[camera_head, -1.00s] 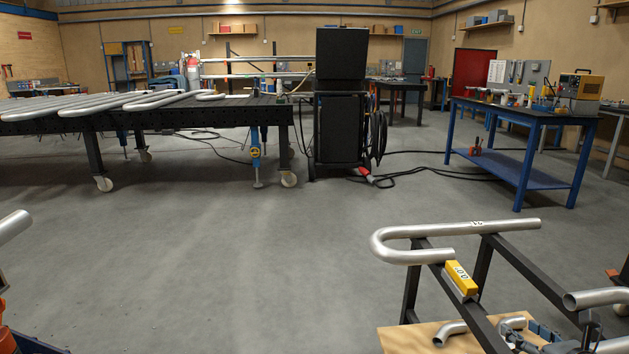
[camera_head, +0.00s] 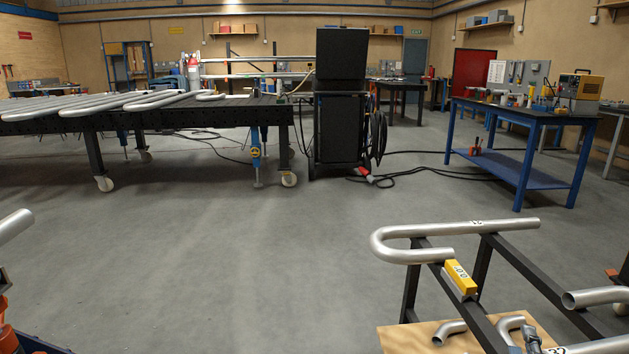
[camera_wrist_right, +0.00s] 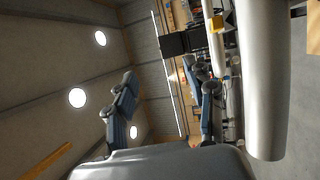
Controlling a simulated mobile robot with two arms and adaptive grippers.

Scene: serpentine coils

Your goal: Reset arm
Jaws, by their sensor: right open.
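My right gripper (camera_head: 531,340) shows in part at the lower right of the head view, between a short bent pipe and the pipe marked 32. In the right wrist view its two blue-grey fingers (camera_wrist_right: 163,92) are apart with nothing between them. A large grey pipe (camera_wrist_right: 262,80) runs close beside them at the right of that view. My left gripper is not in view.
A J-shaped pipe (camera_head: 455,229) rests on a dark frame (camera_head: 483,265) with a yellow block (camera_head: 461,278). Short bent pipes (camera_head: 450,332) lie on a wooden board (camera_head: 400,340). The pipe marked 32 (camera_head: 600,346) is at the lower right. Open floor (camera_head: 230,260) fills the middle.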

